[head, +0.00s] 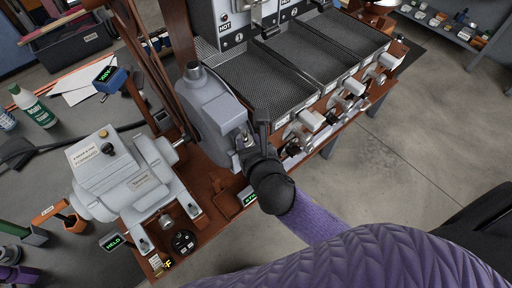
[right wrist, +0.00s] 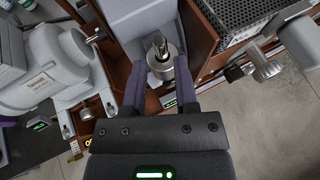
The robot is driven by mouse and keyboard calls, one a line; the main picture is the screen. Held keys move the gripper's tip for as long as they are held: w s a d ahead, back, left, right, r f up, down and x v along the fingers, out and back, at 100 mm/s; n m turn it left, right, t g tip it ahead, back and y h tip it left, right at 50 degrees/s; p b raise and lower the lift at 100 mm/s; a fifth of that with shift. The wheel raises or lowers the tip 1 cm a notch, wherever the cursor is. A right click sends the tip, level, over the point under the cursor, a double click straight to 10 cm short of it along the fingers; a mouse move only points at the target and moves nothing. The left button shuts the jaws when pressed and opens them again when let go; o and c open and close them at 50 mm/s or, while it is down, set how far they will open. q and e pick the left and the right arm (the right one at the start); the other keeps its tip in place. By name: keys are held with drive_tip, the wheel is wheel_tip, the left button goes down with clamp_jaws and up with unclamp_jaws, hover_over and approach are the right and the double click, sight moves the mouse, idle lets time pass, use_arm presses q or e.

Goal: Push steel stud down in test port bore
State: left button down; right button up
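In the right wrist view, the steel stud (right wrist: 160,43) is a small shiny pin standing up from the test port (right wrist: 164,66), a round metal collar on the grey housing. How deep it sits in the bore cannot be told. My right gripper (right wrist: 160,62) is open, its two purple-grey fingers spread to either side of the port, with nothing visibly gripped. In the head view, my right gripper (head: 254,138) is at the front of the grey housing (head: 212,110) and hides the stud and port.
A grey motor unit (head: 122,175) stands left of the housing. Perforated cooling trays (head: 285,80) and several levers with pale cylinders (head: 343,103) lie to the right. A black knob (head: 183,242) is on the front of the brown frame. Open floor (head: 420,130) lies to the right.

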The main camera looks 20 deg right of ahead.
drive_tip(key=v, duration=0.7)
drive_tip(key=s+d+f+m+g, duration=0.2)
drive_tip(key=s+f+m+g, duration=0.1)
drive_tip(key=f+m, duration=0.55)
drive_tip(key=s+d+f+m+g, duration=0.25)
drive_tip(key=f+m, duration=0.25)
drive_tip(key=f, duration=0.7)
drive_tip(key=s+d+f+m+g, duration=0.1)
drive_tip(key=s+f+m+g, duration=0.2)
drive_tip(key=s+f+m, duration=0.3)
drive_tip(key=s+f+m+g, duration=0.3)
drive_tip(key=s+f+m, duration=0.3)
drive_tip(key=s+m, duration=0.7)
drive_tip(key=shift+s+d+f+y+p, duration=0.2)
drive_tip(key=shift+s+d+y+p, duration=0.1)
drive_tip(key=shift+s+d+p, duration=0.25)
